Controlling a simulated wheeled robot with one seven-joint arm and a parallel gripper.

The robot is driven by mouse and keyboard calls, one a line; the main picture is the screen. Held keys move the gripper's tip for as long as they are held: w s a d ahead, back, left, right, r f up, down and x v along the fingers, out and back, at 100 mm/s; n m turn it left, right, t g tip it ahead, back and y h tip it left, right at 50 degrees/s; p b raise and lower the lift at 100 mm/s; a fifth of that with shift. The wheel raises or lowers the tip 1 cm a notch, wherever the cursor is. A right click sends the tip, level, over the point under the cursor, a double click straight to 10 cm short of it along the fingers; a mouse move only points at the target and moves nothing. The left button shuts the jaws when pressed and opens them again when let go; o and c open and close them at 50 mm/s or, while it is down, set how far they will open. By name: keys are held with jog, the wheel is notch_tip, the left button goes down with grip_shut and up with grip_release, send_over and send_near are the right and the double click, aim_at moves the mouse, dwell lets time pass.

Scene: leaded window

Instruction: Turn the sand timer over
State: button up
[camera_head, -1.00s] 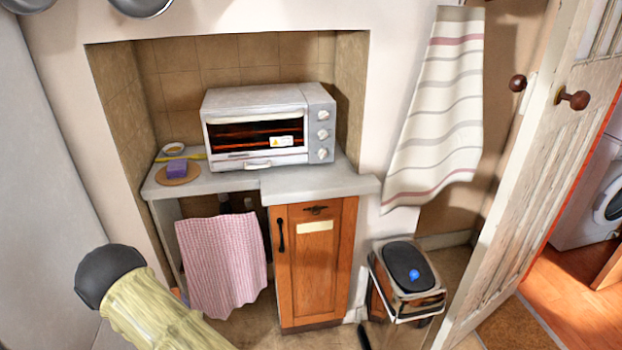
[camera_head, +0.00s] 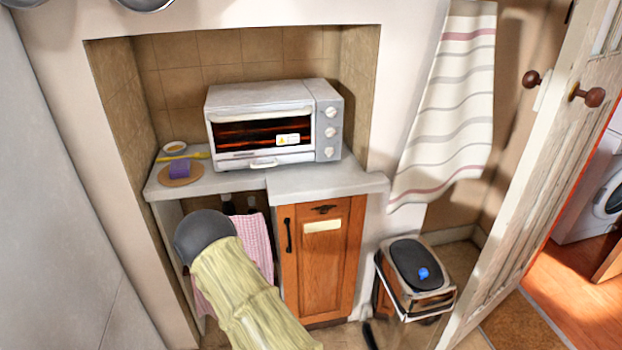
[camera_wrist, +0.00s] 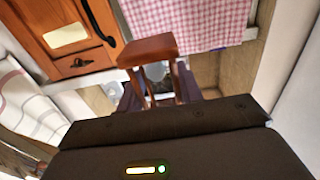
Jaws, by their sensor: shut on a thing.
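The sand timer (camera_wrist: 148,50) shows in the wrist view, with a square reddish-brown wooden end plate, slim wooden posts and a clear glass part between them. My gripper (camera_wrist: 157,95) is shut on it, with dark purplish fingers on either side of its middle. The wooden end plate sticks out beyond the fingers, toward the top of the picture. The timer's other end is hidden behind the dark gripper body. I cannot tell the sand's level. In the head view neither the timer nor my gripper's fingers show; only my arm in its pale yellow-green sleeve does.
Below are a wooden cupboard (camera_head: 320,265) and a pink checked towel (camera_head: 254,240). A bin (camera_head: 412,268) stands right. The counter's front right is bare.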

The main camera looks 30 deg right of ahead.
jog(key=shift+d, duration=0.15)
jog(key=w+d+r+p, duration=0.1)
jog(key=w+d+r, duration=0.5)
jog(key=d+r, duration=0.3)
jog(key=w+d+r+n+y+p, duration=0.1)
jog(key=w+d+r, duration=0.5)
jog(key=d+r, duration=0.3)
jog(key=shift+w+d+p, duration=0.3)
jog(key=shift+d+p, duration=0.05)
jog(key=shift+d, duration=0.55)
jog(key=shift+w, duration=0.1)
jog(key=shift+a, duration=0.1)
